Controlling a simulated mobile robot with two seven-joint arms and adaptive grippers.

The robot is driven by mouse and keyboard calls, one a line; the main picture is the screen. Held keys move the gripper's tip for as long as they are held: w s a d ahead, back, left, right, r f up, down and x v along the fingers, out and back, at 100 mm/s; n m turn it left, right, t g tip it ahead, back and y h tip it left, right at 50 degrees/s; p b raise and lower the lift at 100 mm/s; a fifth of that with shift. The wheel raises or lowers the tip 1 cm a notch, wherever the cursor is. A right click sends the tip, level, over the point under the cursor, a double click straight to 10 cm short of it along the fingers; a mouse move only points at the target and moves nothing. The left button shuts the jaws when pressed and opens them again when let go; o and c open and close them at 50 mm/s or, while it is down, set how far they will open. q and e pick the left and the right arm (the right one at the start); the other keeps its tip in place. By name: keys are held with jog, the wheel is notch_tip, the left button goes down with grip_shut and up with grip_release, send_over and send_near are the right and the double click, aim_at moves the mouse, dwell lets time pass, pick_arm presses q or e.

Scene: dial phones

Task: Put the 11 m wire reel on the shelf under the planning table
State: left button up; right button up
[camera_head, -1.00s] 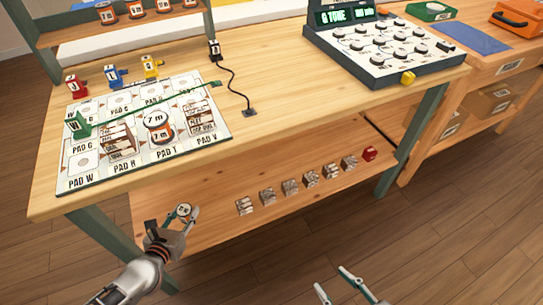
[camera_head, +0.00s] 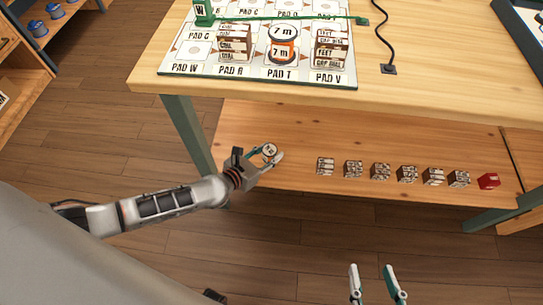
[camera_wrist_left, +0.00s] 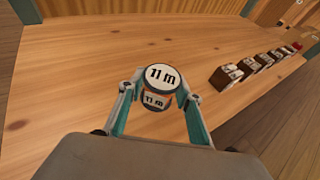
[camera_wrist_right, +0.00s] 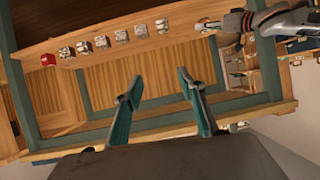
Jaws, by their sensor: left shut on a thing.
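The 11 m wire reel (camera_wrist_left: 158,88) is held between the fingers of my left gripper (camera_wrist_left: 156,92). It has a white top and an orange body, and it looks upright. In the head view the reel (camera_head: 270,150) is in my left gripper (camera_head: 266,155) at the left part of the shelf (camera_head: 260,128) under the planning table (camera_head: 430,100). I cannot tell whether the reel touches the shelf board. My right gripper (camera_head: 377,285) is open and empty, low in front of the table; it also shows in the right wrist view (camera_wrist_right: 158,95).
A row of several dark blocks (camera_head: 381,172) and a red block (camera_head: 488,181) stands on the shelf, right of the reel. A 7 m reel (camera_head: 283,43) stands on the pad board above. Green table legs (camera_head: 187,133) flank the shelf.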

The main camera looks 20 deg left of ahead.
aim_at(265, 161)
pick_arm(q)
jog(key=f, duration=0.2)
jog(key=f+b, duration=0.1)
jog(key=shift+s+f, duration=0.35)
jog(key=shift+w+f+b, duration=0.15)
jog(key=shift+b, duration=0.25)
jog(key=shift+w+r, duration=0.2)
jog(key=shift+r, duration=0.25)
jog(key=shift+s+f, duration=0.1)
jog(key=shift+f, duration=0.2)
jog(key=o, duration=1.1)
jog(key=shift+c, duration=0.2)
jog(key=shift+o, duration=1)
pick_arm(e)
jog(key=a, duration=0.1)
jog(key=a+m, duration=0.2)
jog(key=shift+s+f+y, duration=0.1)
jog(key=shift+s+y, duration=0.15)
jog(key=shift+y, duration=0.15)
